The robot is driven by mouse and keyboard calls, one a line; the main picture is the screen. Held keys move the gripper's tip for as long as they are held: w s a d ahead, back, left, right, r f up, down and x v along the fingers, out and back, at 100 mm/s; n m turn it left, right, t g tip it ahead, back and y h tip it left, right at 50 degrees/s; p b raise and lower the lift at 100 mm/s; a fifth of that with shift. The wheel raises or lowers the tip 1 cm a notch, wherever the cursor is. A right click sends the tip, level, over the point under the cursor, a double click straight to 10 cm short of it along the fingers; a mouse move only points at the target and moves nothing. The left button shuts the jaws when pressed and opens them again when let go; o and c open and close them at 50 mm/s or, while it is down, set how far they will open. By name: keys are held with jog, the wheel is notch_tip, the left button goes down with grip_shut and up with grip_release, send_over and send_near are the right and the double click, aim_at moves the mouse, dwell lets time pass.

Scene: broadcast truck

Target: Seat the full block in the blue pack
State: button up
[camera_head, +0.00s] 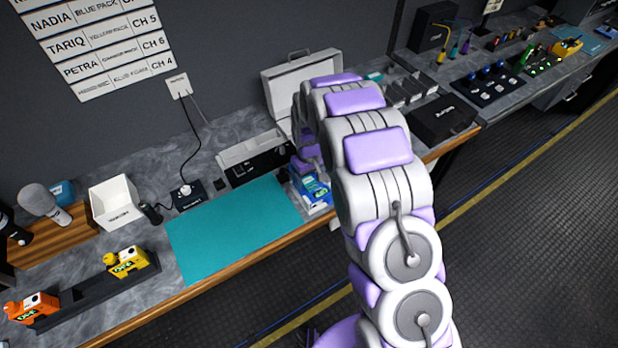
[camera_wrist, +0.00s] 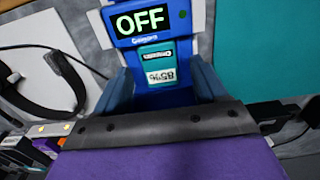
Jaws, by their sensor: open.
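The blue pack (camera_head: 318,203) is on the bench at the right end of the teal mat, partly hidden by my arm. In the wrist view the blue pack (camera_wrist: 115,14) fills the upper middle, and its screen reads OFF. A teal block (camera_wrist: 157,62) with an upside-down label reading 85% shows just below the screen, in or against the pack; how deep it sits I cannot tell. My gripper (camera_wrist: 163,82) is open, with dark blue fingers left and right of the block. Whether they touch anything is unclear. In the head view my arm hides the fingertips.
The teal mat (camera_head: 232,228) is bare. A yellow pack (camera_head: 127,262) and an orange pack (camera_head: 32,307) are on a black rail at left. A white bin (camera_head: 115,203) and an open case (camera_head: 287,75) stand behind.

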aim_at(309, 181)
notch_tip(309, 181, up, 16)
jog(key=p, duration=0.1)
jog(key=shift+r+p, duration=0.25)
jog(key=shift+p, duration=0.15)
dwell(0.3)
